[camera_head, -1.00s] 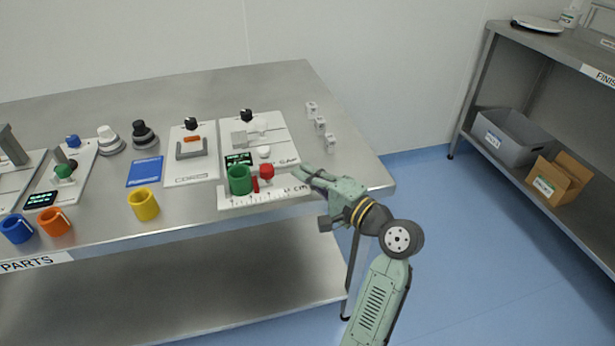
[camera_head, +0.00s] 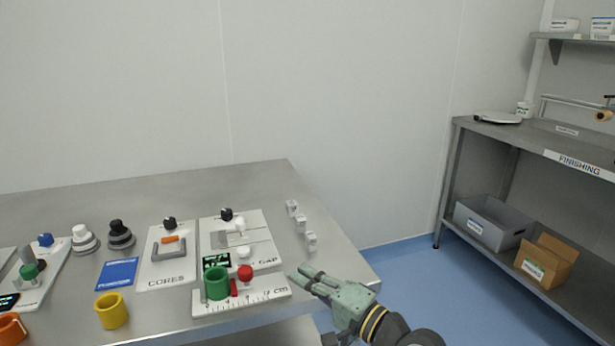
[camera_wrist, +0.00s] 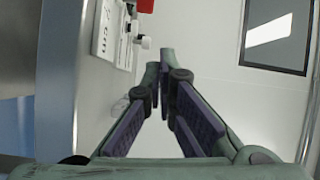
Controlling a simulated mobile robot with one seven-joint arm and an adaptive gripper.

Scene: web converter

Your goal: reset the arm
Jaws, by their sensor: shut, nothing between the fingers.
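My gripper (camera_head: 302,276) is at the right end of the metal table (camera_head: 330,235), just right of the white ruler plate (camera_head: 262,294). Its fingertips point left and its arm comes up from the bottom of the picture. In the wrist view my gripper (camera_wrist: 166,62) has its fingers closed together at the tips, with nothing held. The table's edge runs along the left of that view.
A green ring (camera_head: 216,283) and a red knob (camera_head: 245,273) stand at the ruler. A yellow cup (camera_head: 111,311) sits front left. Several small white blocks (camera_head: 301,224) lie behind my gripper. A finishing shelf (camera_head: 540,145) with a grey bin (camera_head: 490,222) and cardboard box (camera_head: 546,260) stands at right.

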